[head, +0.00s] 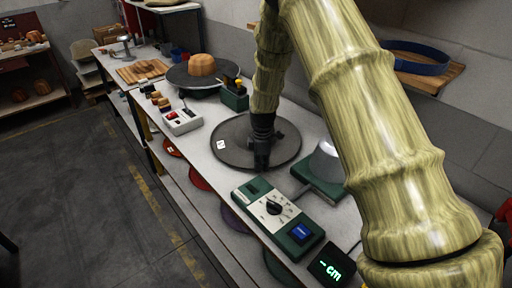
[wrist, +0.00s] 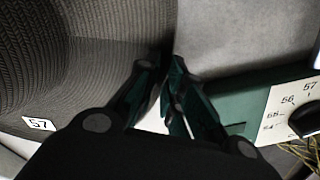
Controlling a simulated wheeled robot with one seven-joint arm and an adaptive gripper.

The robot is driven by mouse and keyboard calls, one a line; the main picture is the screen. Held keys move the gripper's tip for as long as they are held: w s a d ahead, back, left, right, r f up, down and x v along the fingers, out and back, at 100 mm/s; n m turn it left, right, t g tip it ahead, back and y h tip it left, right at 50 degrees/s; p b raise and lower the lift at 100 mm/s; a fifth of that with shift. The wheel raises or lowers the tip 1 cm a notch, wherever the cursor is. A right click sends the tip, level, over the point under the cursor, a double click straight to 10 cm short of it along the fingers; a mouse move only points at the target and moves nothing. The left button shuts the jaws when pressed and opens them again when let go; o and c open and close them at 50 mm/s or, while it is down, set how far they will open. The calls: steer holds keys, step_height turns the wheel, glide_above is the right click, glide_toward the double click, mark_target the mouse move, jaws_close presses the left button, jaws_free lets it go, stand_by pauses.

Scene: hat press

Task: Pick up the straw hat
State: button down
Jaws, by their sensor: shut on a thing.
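The straw hat is dark grey with a ribbed weave; its wide brim (head: 228,150) lies at the middle of the workbench in the head view. A white tag marked 57 is on it. In the wrist view its woven surface (wrist: 35,70) fills the left side. My gripper (head: 262,163) points down at the hat's near right part. In the wrist view my gripper (wrist: 165,68) has its fingertips close together at the brim's edge, shut on it. The fingers hide the gripped spot, and my arm covers part of the hat.
A green dial box (head: 275,208) stands just in front of the hat, with a small display (head: 331,265) beside it. A grey metal form (head: 327,160) on a green base is to the right. A switch box (head: 182,121) and a dark disc under a brown block (head: 201,66) are left.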

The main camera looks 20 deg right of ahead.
step_height(320, 180, up, 18)
steer(key=b, duration=0.4)
stand_by(0.3)
steer(key=c, duration=2.1)
jaws_free()
jaws_close()
